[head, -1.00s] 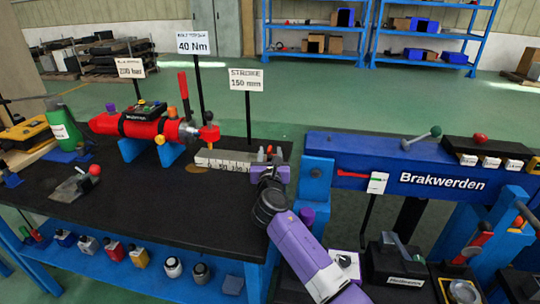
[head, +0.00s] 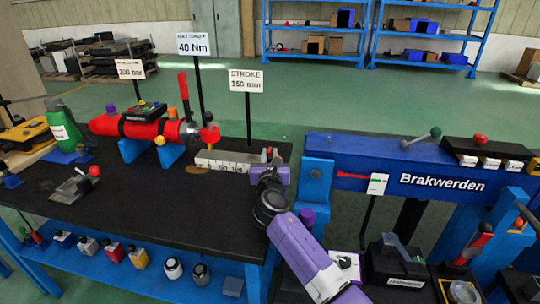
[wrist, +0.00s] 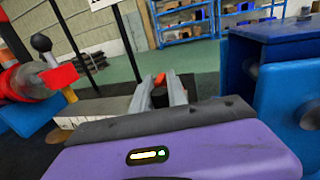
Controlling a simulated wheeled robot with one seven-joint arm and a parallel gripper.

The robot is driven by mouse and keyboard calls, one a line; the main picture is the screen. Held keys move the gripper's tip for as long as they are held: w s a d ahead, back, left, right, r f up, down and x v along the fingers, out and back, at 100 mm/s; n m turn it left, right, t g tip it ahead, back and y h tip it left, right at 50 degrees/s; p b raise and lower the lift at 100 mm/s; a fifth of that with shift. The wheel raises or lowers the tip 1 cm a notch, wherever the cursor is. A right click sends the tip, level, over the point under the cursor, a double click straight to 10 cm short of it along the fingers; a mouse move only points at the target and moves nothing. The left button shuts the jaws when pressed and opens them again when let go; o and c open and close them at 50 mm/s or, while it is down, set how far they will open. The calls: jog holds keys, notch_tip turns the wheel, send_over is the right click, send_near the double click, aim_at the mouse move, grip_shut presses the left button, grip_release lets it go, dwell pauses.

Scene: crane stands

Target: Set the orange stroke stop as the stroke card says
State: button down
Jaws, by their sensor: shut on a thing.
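The stroke card (head: 247,80) stands on a post behind the bench and reads 150 mm. Below it, a pale scale bar (head: 225,161) with dark marks lies near the right end of the black bench; part of it also shows in the wrist view (wrist: 72,122). My gripper (head: 271,157) is at the right end of this bar. In the wrist view, my gripper (wrist: 160,94) has its two grey fingers on either side of a dark post with an orange top, the stroke stop (wrist: 160,79). It is shut on the stop. The stop's base and its exact scale reading are hidden.
A red cylinder (head: 150,127) on blue supports, with a red-handled fitting (head: 209,133), stands left of the bar. Cards read 200 bar (head: 130,68) and 40 Nm (head: 193,44). A blue Brakwerden beam (head: 395,165) stands right. The bench front is mostly clear.

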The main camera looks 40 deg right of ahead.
jog(key=shift+d, duration=0.15)
dwell(0.7)
jog(key=w+a, duration=0.1)
jog(key=w, duration=0.1)
jog(key=w+a, duration=0.2)
jog(key=shift+a, duration=0.1)
jog(key=c, duration=1.3)
grip_release()
jog(key=shift+s+a, duration=0.1)
jog(key=shift+a, duration=0.05)
jog(key=p+v, duration=0.1)
jog(key=v, duration=0.6)
jog(key=shift+s+a, duration=0.1)
jog(key=shift+s, duration=0.15)
